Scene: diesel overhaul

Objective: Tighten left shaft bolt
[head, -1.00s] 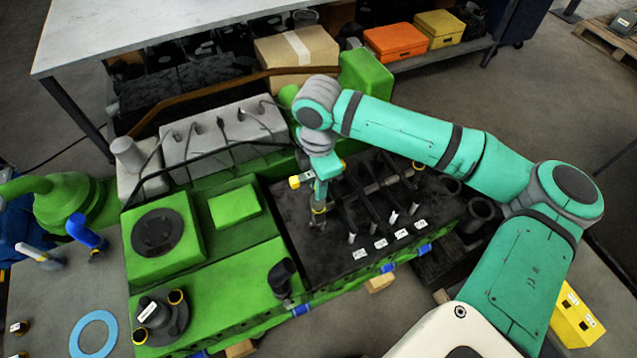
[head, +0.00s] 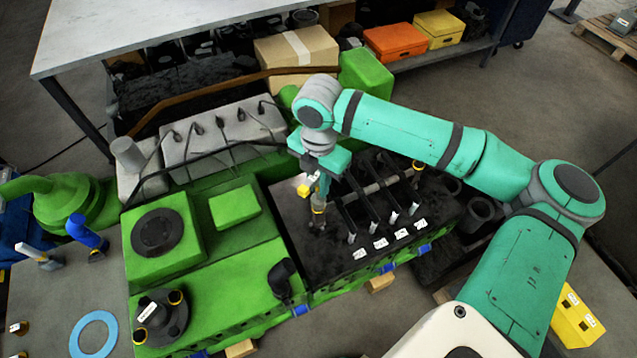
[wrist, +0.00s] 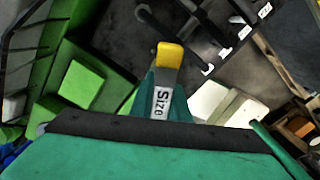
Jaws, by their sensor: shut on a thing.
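My gripper (head: 320,178) is shut on a tool with a yellow end (head: 304,190), and points down over the left end of the shaft. In the wrist view the tool's yellow end and white "Size" label (wrist: 161,103) stick out past my gripper's green body. A grey post with a yellow ring (head: 318,209) stands below the gripper at the shaft's left end. Whether it is the left shaft bolt or part of the tool, and whether they touch, I cannot tell. The grey shaft (head: 385,186) crosses the black block; a similar yellow-ringed bolt (head: 418,165) is at its right end.
Several black rockers with white labels (head: 380,243) line the black block (head: 300,235). The green engine body (head: 225,280) lies to the left, with a black elbow pipe (head: 282,275). A grey cover (head: 222,135) with cables stands behind. A blue ring (head: 93,333) lies on the grey table.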

